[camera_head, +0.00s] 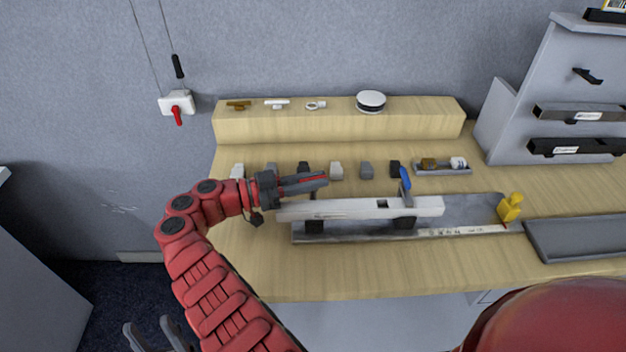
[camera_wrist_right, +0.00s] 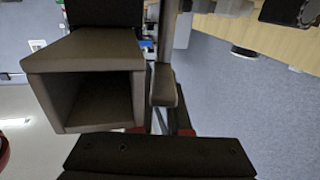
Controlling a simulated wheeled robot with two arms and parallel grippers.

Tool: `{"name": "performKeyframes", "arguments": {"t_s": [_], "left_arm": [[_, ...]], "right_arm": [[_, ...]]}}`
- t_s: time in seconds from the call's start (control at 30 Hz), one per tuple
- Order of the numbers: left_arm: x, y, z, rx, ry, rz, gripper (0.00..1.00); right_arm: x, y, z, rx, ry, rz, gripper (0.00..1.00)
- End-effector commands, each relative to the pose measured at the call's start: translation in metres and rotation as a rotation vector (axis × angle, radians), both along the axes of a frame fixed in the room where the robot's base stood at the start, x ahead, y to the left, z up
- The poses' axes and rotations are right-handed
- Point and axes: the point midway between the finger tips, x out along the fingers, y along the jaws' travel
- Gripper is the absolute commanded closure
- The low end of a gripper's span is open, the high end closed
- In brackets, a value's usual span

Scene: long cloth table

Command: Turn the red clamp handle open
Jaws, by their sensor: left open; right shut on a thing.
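The red clamp handle (camera_head: 312,180) shows as a thin red strip between the fingers of my right gripper (camera_head: 322,179), near the left end of the long pale bar (camera_head: 350,209). My right gripper is shut on this handle, and its fingers hide most of it. The clamp's lower part is hard to make out. In the right wrist view the open square end of the bar (camera_wrist_right: 140,64) is close to the camera, and only small red bits show. My left gripper (camera_head: 150,335) is open and empty at the lower left, away from the table.
A blue handle (camera_head: 405,179) stands upright further right on the bar. Several small blocks line the table behind it. A yellow object (camera_head: 510,207) and a grey tray (camera_head: 575,238) are at the right. A wooden ledge (camera_head: 340,126) runs along the back. The front strip of table is clear.

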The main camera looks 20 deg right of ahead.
Motion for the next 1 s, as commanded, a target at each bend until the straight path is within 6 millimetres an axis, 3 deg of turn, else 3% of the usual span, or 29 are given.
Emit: {"name": "performKeyframes", "arguments": {"t_s": [0.03,0.07,0.2,1.0], "left_arm": [[0.0000,0.0000,0.0007,0.000,0.000,0.000,0.50],[-0.0001,0.0000,0.0007,0.000,0.000,0.000,0.50],[0.0000,0.0000,0.0006,0.000,0.000,0.000,0.50],[0.0000,0.0000,0.0086,0.000,0.000,0.000,0.50]], "right_arm": [[0.0006,-0.0010,0.0036,-0.006,-0.005,0.000,1.00],[0.0006,-0.0010,0.0037,-0.006,-0.005,0.000,0.81],[0.0006,-0.0005,0.0028,-0.005,-0.004,0.001,0.56],[-0.0021,0.0019,-0.0024,-0.006,0.010,0.086,0.55]]}}
